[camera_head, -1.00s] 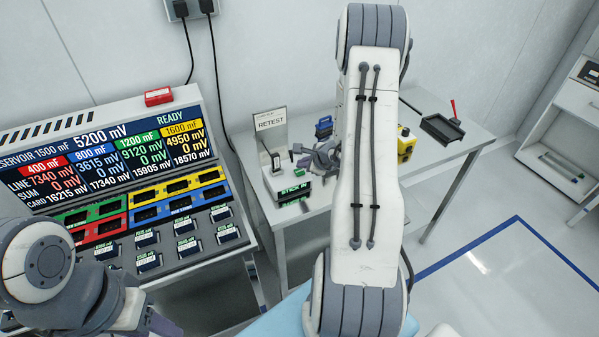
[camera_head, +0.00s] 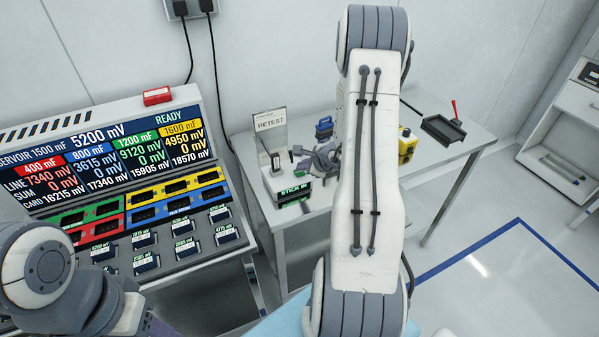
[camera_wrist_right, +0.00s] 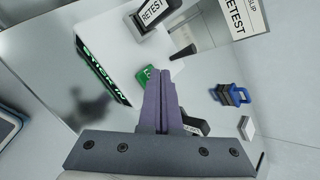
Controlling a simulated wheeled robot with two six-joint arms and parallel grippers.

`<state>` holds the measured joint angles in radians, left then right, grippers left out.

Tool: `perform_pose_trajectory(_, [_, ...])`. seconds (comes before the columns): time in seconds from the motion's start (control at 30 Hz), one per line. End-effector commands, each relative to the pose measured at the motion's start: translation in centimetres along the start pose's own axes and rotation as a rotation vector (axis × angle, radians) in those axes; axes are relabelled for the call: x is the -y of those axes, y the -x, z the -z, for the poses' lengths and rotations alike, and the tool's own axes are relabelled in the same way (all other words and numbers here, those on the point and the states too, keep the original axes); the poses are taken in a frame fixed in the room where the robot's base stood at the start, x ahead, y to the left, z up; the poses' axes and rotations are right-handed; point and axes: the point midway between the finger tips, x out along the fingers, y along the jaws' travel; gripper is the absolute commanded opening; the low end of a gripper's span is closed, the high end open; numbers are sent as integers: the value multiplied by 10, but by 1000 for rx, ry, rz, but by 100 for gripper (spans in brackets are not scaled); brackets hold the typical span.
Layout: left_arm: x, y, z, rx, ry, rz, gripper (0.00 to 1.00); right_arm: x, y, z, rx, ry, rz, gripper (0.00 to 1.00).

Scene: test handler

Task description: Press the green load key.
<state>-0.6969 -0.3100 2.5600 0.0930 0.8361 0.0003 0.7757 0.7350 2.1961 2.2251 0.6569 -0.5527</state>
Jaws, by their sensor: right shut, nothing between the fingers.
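A green key (camera_wrist_right: 145,76) with a white letter on it sits on the white tester surface in the right wrist view, partly hidden behind my fingers. My right gripper (camera_wrist_right: 158,42) is shut and empty, its fingers reaching across the view beside the key. I cannot tell whether they touch it. In the head view my right gripper (camera_head: 303,157) is over the small side table by the tester, partly covered by my arm. The tester display (camera_head: 294,191) reads STICK IN and also shows in the right wrist view (camera_wrist_right: 103,70).
A RETEST sign (camera_head: 270,124) stands behind the tester. A blue-handled item (camera_head: 323,128), a yellow box (camera_head: 406,146) and a black tray (camera_head: 443,129) are on the side table (camera_head: 425,165). A large console (camera_head: 115,170) with coloured slots stands at the left.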

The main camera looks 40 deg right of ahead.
Motion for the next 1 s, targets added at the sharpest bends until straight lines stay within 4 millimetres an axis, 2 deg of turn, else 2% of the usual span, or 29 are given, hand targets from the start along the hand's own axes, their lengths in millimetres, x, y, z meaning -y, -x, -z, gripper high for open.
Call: perform_pose_trajectory(1.0, [1,-9,0,0,0,0,50,-3,-4,3,0,0,-1,0])
